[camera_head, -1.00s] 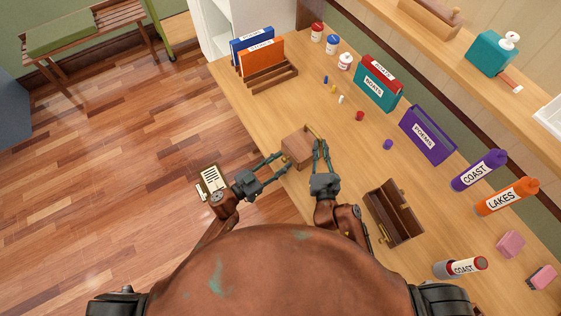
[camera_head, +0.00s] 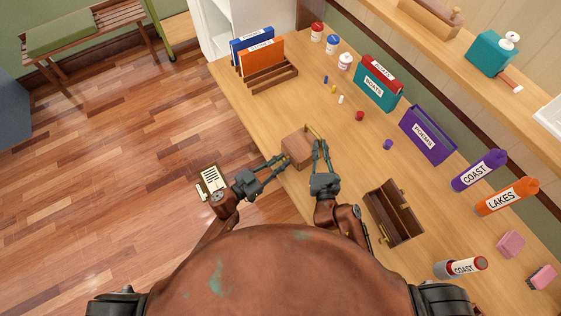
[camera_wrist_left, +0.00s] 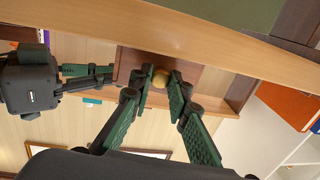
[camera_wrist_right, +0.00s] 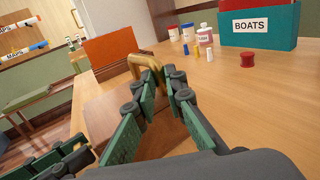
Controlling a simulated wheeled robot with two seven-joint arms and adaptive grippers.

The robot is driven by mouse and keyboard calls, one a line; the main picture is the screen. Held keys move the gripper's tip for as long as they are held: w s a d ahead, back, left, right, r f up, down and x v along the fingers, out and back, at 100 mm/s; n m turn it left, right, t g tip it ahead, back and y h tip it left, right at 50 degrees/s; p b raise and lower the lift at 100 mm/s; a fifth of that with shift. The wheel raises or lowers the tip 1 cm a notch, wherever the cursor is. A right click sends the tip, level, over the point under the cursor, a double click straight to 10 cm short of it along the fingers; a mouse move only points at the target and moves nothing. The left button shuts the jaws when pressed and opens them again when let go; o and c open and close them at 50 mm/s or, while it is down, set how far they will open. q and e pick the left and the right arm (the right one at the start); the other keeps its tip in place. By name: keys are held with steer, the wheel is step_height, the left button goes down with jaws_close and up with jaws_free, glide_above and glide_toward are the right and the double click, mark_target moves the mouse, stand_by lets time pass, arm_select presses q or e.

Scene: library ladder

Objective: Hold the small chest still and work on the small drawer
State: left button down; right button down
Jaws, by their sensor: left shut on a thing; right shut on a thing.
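The small chest (camera_head: 297,149) is a brown wooden box near the front edge of the tabletop. It has a brass handle (camera_wrist_right: 147,61) on top and a round brass knob (camera_wrist_left: 160,78) on its front, facing the floor side. My left gripper (camera_head: 285,160) is shut on the knob, which shows between its fingertips in the left wrist view. My right gripper (camera_head: 320,144) is shut on the brass handle, seen between its fingers in the right wrist view. The small drawer looks closed; its outline is hard to make out.
An open dark wooden box (camera_head: 394,212) lies right of my right arm. A rack with blue and orange files (camera_head: 268,76) stands at the far left. Small bottles (camera_head: 332,44), a teal BOATS box (camera_head: 376,88) and a purple file (camera_head: 427,136) stand farther back.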

steer(key=shift+r, duration=0.1)
arm_select(q)
steer(key=v, duration=0.6)
steer(key=shift+a, duration=0.3)
steer(key=shift+s, duration=0.1)
steer(key=c, duration=1.8)
jaws_free()
steer(key=shift+a, duration=0.1)
steer(key=v, duration=1.2)
